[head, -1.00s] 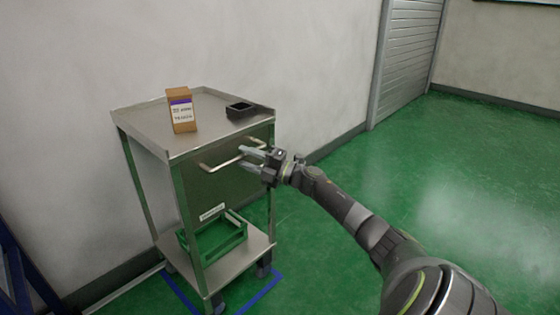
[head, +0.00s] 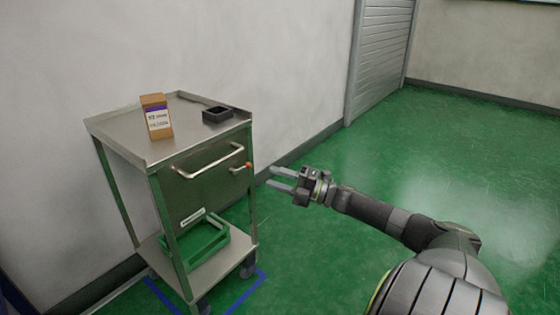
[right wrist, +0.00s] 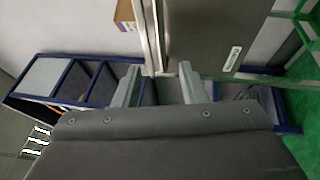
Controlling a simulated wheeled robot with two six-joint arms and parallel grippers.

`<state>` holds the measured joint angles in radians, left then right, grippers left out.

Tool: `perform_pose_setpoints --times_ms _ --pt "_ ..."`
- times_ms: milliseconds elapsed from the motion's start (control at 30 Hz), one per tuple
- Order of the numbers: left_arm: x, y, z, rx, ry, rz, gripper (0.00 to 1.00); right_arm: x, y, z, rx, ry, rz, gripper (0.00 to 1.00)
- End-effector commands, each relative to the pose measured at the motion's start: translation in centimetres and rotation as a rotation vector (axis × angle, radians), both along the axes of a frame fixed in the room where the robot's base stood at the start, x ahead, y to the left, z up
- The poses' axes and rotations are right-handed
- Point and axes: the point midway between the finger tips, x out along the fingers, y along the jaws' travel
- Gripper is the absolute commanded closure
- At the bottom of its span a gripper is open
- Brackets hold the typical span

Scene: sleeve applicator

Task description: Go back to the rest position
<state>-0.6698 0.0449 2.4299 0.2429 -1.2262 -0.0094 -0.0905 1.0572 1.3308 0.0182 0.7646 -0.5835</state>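My right gripper (head: 279,180) is open and empty in the head view. It stands to the right of the metal cart (head: 110,124), apart from it, lower than the cart's drawer handle (head: 208,162). In the right wrist view its two fingers (right wrist: 157,85) are spread with nothing between them, and the cart's front panel (right wrist: 212,35) shows beyond them. My left gripper is not in view.
On the cart top stand a brown box (head: 157,118) with a white and purple label and a small black tray (head: 217,115). A green crate (head: 205,249) sits on the lower shelf. A wall is behind the cart. Green floor (head: 430,140) is free to the right.

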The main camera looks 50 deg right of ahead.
Motion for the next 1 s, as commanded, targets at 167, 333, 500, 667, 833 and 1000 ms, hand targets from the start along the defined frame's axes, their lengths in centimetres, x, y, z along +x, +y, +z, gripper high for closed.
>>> perform_pose_setpoints --times_ms 167,333,500,667,833,1000 --pt "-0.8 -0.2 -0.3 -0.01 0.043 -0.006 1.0 -0.5 -0.3 -0.1 -0.002 0.001 -0.001 0.62" --pt "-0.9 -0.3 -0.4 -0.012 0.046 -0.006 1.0 -0.6 -0.3 -0.1 -0.001 0.001 -0.001 0.62" --pt "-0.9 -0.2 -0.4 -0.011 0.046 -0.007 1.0 -0.5 -0.3 -0.1 -0.001 0.001 -0.001 0.62" --pt "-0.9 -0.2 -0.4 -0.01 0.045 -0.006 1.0 -0.5 -0.3 -0.1 -0.001 0.001 -0.001 0.62" --pt "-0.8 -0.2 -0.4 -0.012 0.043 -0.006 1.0 -0.6 0.0 -0.6 0.016 0.011 -0.008 0.62" --pt "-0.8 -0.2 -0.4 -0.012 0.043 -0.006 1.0 -0.9 2.1 -4.5 0.158 0.112 -0.084 0.62"
